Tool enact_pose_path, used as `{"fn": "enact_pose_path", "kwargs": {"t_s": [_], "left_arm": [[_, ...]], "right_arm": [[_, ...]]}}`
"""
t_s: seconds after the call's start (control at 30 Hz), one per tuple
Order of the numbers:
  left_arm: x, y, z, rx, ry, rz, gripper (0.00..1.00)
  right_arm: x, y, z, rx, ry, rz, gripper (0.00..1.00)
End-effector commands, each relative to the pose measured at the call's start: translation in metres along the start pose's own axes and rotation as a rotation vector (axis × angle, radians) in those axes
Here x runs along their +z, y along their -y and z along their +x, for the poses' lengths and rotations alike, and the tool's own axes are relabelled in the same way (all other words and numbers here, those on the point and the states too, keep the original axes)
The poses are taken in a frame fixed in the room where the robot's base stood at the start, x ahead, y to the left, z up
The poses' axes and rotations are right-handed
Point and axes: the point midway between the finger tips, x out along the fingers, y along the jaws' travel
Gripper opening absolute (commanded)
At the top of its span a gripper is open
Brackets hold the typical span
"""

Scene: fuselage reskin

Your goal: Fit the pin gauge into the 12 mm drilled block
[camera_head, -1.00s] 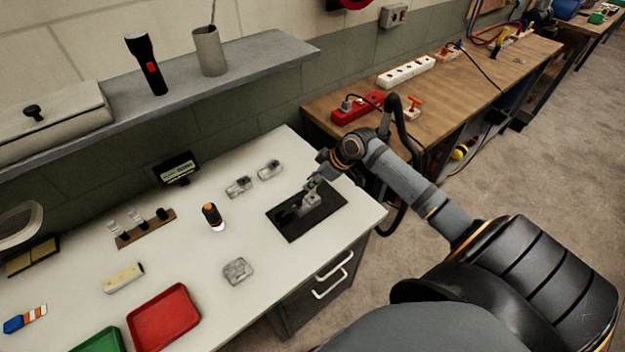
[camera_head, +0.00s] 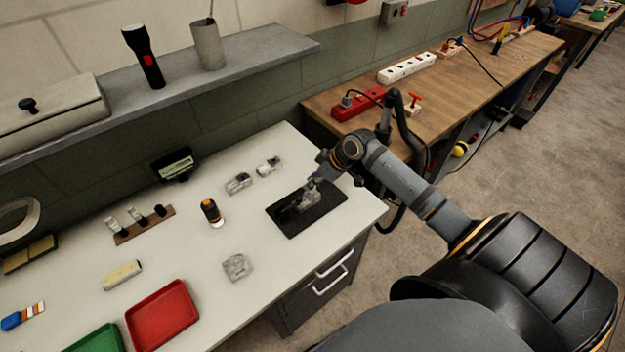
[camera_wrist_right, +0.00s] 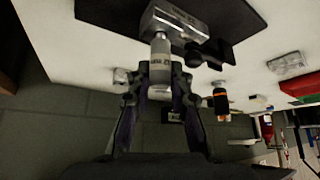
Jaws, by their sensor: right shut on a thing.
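My right gripper (camera_wrist_right: 160,88) is shut on the pin gauge (camera_wrist_right: 160,62), a pale grey cylinder with dark lettering. In the right wrist view, the gauge's narrower end meets the face of a grey metal block (camera_wrist_right: 185,20) with dark print. I cannot tell whether the end is inside the bore or only against it. The block rests on a black mat (camera_head: 330,211) at the right end of the white bench. In the head view my right gripper (camera_head: 311,186) is just above the block (camera_head: 300,205) and partly hides it; the gauge is hard to make out. My left gripper is not in view.
Two grey blocks (camera_head: 238,183) (camera_head: 269,167) lie behind the mat, another (camera_head: 237,267) in front. A brown rack (camera_head: 128,237) of pins, an orange-topped bottle (camera_head: 212,213), a small display (camera_head: 175,166) and a red tray (camera_head: 163,316) stand left. Bare bench lies between them.

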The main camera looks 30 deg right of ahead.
Motion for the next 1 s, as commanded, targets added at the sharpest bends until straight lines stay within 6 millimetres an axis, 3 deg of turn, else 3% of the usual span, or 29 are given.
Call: {"fn": "enact_pose_path", "kwargs": {"t_s": [0.53, 0.57, 0.73, 1.0], "left_arm": [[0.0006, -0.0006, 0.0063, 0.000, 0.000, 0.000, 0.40], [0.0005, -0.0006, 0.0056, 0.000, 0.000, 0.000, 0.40], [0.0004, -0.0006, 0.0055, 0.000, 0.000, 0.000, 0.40], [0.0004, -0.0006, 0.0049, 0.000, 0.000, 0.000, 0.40]], "right_arm": [[0.0064, -0.0001, 0.0098, 0.000, 0.000, 0.001, 0.00], [0.0059, -0.0002, 0.0091, 0.000, 0.000, 0.000, 0.24], [0.0058, -0.0001, 0.0089, 0.000, 0.000, 0.000, 0.46], [0.0058, -0.0001, 0.0084, 0.000, 0.001, 0.000, 0.46]]}}
